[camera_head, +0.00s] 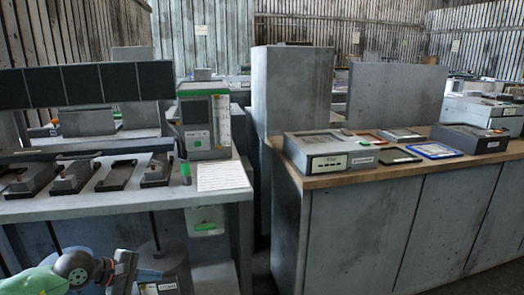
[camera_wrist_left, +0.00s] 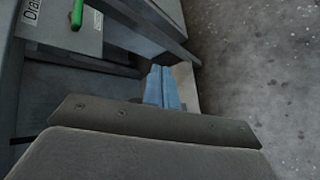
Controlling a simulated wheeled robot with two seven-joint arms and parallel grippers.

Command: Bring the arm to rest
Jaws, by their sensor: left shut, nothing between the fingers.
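My left arm comes in at the bottom left of the head view. Its gripper (camera_head: 123,270) is low in front of the left bench (camera_head: 110,203), below the bench top. In the left wrist view the two pale blue fingers (camera_wrist_left: 161,72) lie together, shut with nothing between them. They point toward a gap beside a grey cabinet (camera_wrist_left: 60,75), with the floor to the right. I cannot tell whether they touch anything. My right gripper does not show.
A grey unit with a green top (camera_head: 205,122) and several dark fixtures stand on the left bench. A green handle (camera_wrist_left: 77,15) shows in the wrist view. A wood-topped counter (camera_head: 400,168) holding boxes and trays is on the right. Open floor (camera_wrist_left: 265,75) lies beside the cabinet.

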